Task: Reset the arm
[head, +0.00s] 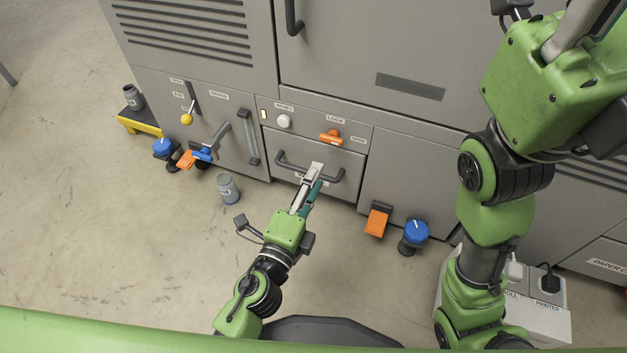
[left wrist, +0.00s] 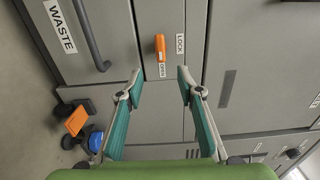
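My left gripper (head: 312,185) reaches toward the lower front of the grey machine and overlaps the drawer handle (head: 292,168) in the head view. In the left wrist view its two teal-padded fingers (left wrist: 160,88) stand wide apart with nothing between them. Behind them is the grey panel with the orange lock latch (left wrist: 160,47); the dark drawer handle (left wrist: 88,38) is to the left, outside the fingers. My right arm (head: 490,215) is folded up at the right of the head view. Its green hand body (head: 530,85) is near the camera; its fingertips are cut off at the top.
A grey can (head: 228,188) stands on the floor left of the drawer. Orange pedals (head: 377,220) and blue knobs (head: 414,232) stick out low at the machine's front. The floor at left is open.

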